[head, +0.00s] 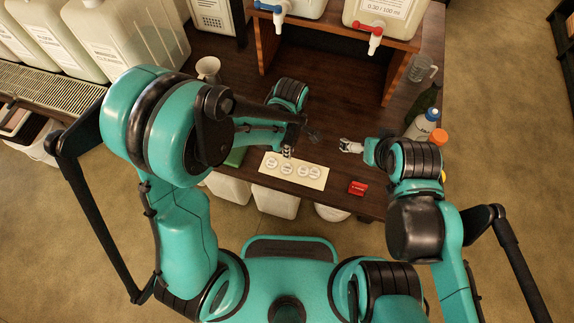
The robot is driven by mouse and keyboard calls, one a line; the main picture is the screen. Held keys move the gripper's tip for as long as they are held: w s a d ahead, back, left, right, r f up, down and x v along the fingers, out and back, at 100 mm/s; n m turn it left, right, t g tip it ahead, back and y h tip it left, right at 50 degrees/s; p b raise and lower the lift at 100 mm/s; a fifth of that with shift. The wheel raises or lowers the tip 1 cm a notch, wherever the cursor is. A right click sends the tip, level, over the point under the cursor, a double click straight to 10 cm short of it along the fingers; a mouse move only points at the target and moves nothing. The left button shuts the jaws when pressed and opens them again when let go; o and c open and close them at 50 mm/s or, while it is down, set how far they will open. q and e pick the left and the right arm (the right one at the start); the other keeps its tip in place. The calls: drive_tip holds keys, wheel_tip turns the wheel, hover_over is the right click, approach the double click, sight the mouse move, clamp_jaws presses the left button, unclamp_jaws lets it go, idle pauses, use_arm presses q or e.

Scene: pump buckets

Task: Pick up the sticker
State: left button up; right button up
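A pale cream sheet (313,181) with several round white stickers (286,168) in a row lies flat near the front edge of the dark wooden table. My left gripper (288,152) points down just above the back edge of the sheet, close to the stickers. It is small and partly covered by its own arm, so its opening and any contact with a sticker cannot be made out. My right gripper (344,146) is over the table to the right of the sheet, apart from it, with nothing visible in it; its finger gap is too small to judge.
A red box (357,188) sits right of the sheet, a green item (235,157) left of it. A wooden stand (396,66) holds containers with blue (280,14) and red (374,38) taps. Bottles (424,121) crowd the right edge. White buckets (275,203) stand below the front edge.

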sight(289, 164)
use_arm(q)
drive_tip(key=f+b, duration=0.1)
drive_tip(key=f, duration=0.1)
drive_tip(key=f+b, duration=0.1)
drive_tip(key=f, duration=0.2)
drive_tip(key=f+b, duration=0.1)
drive_tip(key=f, duration=0.1)
drive_tip(key=shift+s+d+f, duration=0.1)
drive_tip(key=shift+s+f, duration=0.05)
drive_tip(key=shift+s, duration=0.2)
use_arm(e)
wheel_tip(289, 164, down, 4)
drive_tip(key=shift+r, duration=0.25)
use_arm(q)
clamp_jaws()
